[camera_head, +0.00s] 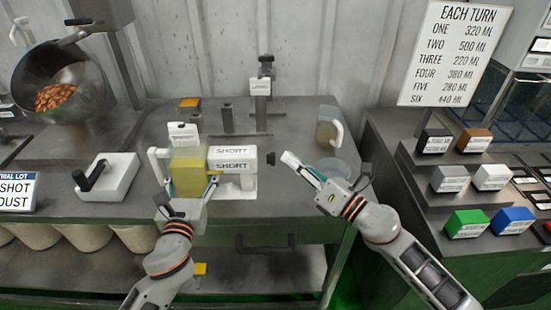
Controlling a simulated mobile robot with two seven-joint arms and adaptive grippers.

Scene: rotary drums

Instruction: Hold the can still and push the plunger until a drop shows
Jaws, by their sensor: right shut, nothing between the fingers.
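A yellow see-through can (190,178) stands on the grey bench, with a white handle on its left. White blocks labelled SHORT (232,158) sit against its right side. A small black knob (270,158) stands at their right end, likely the plunger; I see no drop. My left gripper (190,192) is at the can's front and overlaps its lower part; whether its fingers close on the can is hidden. My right gripper (298,164) is shut and empty, its white tips pointing left, a little right of the knob and apart from it.
A clear jug (328,130) and a shallow clear dish (333,168) stand near my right gripper. A white block with a black handle (106,177) lies to the left. A drum (60,80) stands far left. Coloured blocks (466,223) line the right stand.

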